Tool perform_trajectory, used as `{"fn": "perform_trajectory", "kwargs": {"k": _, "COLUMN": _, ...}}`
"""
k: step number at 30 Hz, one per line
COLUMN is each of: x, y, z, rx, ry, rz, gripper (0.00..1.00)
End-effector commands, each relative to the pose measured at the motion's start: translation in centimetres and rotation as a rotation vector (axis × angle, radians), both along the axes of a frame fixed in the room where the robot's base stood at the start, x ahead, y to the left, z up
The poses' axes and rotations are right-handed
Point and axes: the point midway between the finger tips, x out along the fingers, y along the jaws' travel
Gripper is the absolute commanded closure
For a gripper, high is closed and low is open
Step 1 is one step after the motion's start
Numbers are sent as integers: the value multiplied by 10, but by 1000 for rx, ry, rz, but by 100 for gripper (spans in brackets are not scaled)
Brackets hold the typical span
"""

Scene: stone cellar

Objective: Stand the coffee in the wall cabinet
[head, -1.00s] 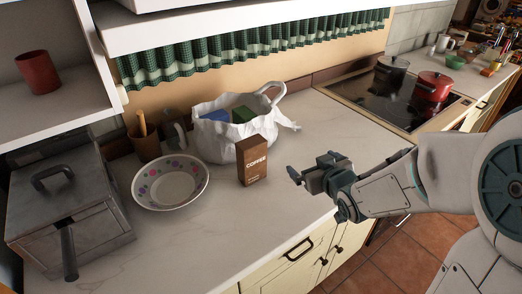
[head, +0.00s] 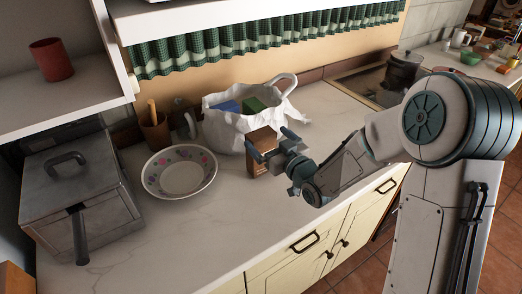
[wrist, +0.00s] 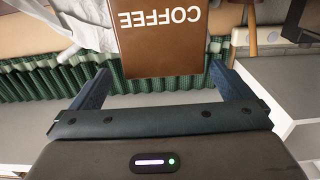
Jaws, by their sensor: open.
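The coffee (head: 262,141) is a brown upright box on the counter, in front of a white bag. In the wrist view the coffee (wrist: 160,50) shows upside down, its lettering facing my gripper. My gripper (head: 272,148) is open, with its fingers on either side of the box or just in front of it; the head view hides how deep they reach. In the wrist view my gripper (wrist: 160,85) has one finger near each side of the box. The wall cabinet (head: 75,92) is the open white shelf unit at upper left, with a red cup (head: 52,60) on its shelf.
The white bag (head: 222,130) holds blue and green packets behind the coffee. A spotted bowl (head: 180,172), a utensil pot (head: 155,132) and a grey metal box with a handle (head: 75,190) stand to the left. The front counter is clear.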

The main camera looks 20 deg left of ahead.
Motion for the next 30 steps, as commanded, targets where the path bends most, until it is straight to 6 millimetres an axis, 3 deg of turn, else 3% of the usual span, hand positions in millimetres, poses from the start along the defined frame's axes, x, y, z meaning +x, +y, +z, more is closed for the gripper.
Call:
{"fn": "perform_trajectory", "kwargs": {"k": 15, "x": 30, "y": 42, "z": 0, "rx": -1, "ry": 1, "rz": 0, "gripper": 0}}
{"fn": "perform_trajectory", "kwargs": {"k": 24, "x": 33, "y": 46, "z": -1, "rx": -1, "ry": 0, "rz": -1, "gripper": 0}}
{"fn": "perform_trajectory", "kwargs": {"k": 26, "x": 33, "y": 46, "z": -1, "rx": -1, "ry": 0, "rz": -1, "gripper": 14}}
{"fn": "perform_trajectory", "kwargs": {"k": 30, "x": 33, "y": 46, "z": -1, "rx": -1, "ry": 0, "rz": -1, "gripper": 53}}
